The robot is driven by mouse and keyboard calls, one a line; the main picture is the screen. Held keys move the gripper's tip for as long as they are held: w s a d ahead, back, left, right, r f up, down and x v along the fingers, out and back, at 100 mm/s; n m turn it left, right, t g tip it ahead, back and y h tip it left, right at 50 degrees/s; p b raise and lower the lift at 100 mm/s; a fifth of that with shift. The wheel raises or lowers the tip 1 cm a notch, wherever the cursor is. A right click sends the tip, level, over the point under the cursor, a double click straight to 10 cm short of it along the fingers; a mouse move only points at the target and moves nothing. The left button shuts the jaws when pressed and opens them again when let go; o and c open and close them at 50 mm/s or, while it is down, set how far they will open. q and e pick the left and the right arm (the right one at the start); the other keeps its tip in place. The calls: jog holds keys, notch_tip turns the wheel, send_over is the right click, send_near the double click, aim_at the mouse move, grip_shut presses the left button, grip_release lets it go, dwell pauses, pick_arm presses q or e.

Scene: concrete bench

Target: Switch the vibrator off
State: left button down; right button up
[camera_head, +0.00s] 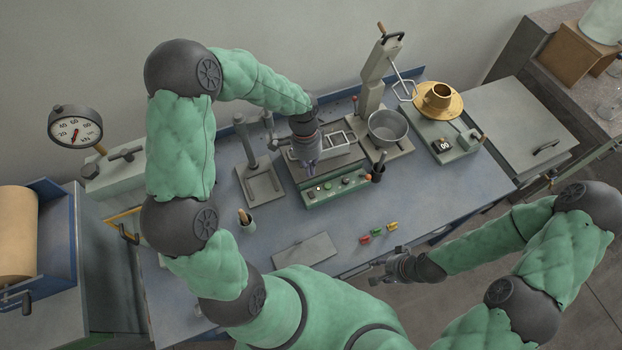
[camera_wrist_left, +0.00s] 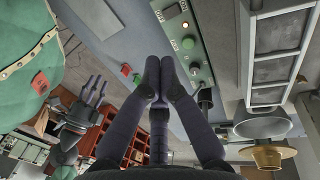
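The vibrator, a table with a green control box (camera_head: 338,190) on its front, stands mid-bench under a mould (camera_head: 322,144). The mould also shows in the left wrist view (camera_wrist_left: 280,50). My right gripper (camera_head: 376,271) is open and empty at the bench's front edge.
Right of the vibrator are a stand with a metal bowl (camera_head: 388,126) and a scale with a brass cone (camera_head: 438,95). A stand (camera_head: 260,182) is on the left. A flat plate (camera_head: 304,252) and small coloured pieces (camera_head: 378,233) lie in front. A dial gauge (camera_head: 76,130) is far left.

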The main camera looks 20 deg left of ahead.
aim_at(312, 197)
pick_arm(q)
jog(key=f, duration=0.4)
jog(key=s+d+f+b, duration=0.1)
jog(key=f, duration=0.3)
jog(key=d+f, duration=0.1)
jog(key=f, duration=0.4)
jog(key=shift+s, duration=0.35)
jog(key=shift+s+d+f+b, duration=0.1)
jog(key=shift+f+b, duration=0.15)
jog(key=shift+b, duration=0.25)
jog(key=shift+r, duration=0.1)
jog(key=shift+w+a+r+p, duration=0.2)
jog(key=shift+w+a+p, duration=0.15)
jog(key=shift+w+a, duration=0.2)
